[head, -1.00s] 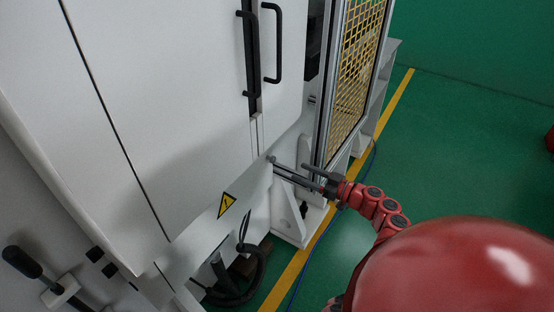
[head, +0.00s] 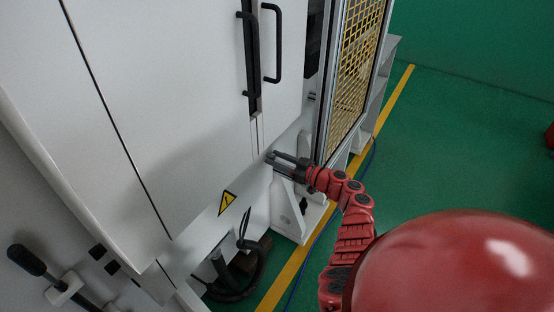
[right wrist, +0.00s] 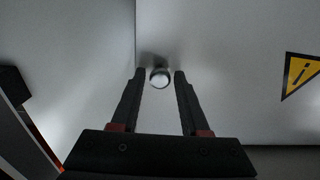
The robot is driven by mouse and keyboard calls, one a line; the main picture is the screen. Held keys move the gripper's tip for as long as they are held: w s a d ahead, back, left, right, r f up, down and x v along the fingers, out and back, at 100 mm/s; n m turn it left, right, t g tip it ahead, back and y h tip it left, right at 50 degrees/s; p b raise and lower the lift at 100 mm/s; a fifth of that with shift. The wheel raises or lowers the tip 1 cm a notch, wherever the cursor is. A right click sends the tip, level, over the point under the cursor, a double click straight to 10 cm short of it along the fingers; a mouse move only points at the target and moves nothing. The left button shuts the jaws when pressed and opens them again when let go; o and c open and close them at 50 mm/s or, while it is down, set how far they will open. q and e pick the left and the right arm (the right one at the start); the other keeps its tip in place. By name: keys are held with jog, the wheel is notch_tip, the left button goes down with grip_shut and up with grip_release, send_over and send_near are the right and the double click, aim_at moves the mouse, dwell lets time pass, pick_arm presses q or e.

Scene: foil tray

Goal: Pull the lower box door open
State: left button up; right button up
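The lower box door (head: 195,233) is the pale grey panel low on the white machine, with a yellow warning triangle (head: 228,202) on it. It looks shut. In the right wrist view a small round shiny knob (right wrist: 160,77) stands out from the panel (right wrist: 222,60). My right gripper (head: 271,158) is at the right end of the panel. Its two dark fingers are apart, one on each side of the knob in the right wrist view (right wrist: 160,73), with gaps between knob and fingers. Whether the fingertips reach past the knob is hard to tell. My left gripper is not in view.
Black handles (head: 271,45) sit on the white doors above. A yellow mesh guard (head: 355,70) stands right of my gripper. Black hoses (head: 240,284) lie below the panel.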

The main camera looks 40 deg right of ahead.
grip_shut()
dwell(1.1)
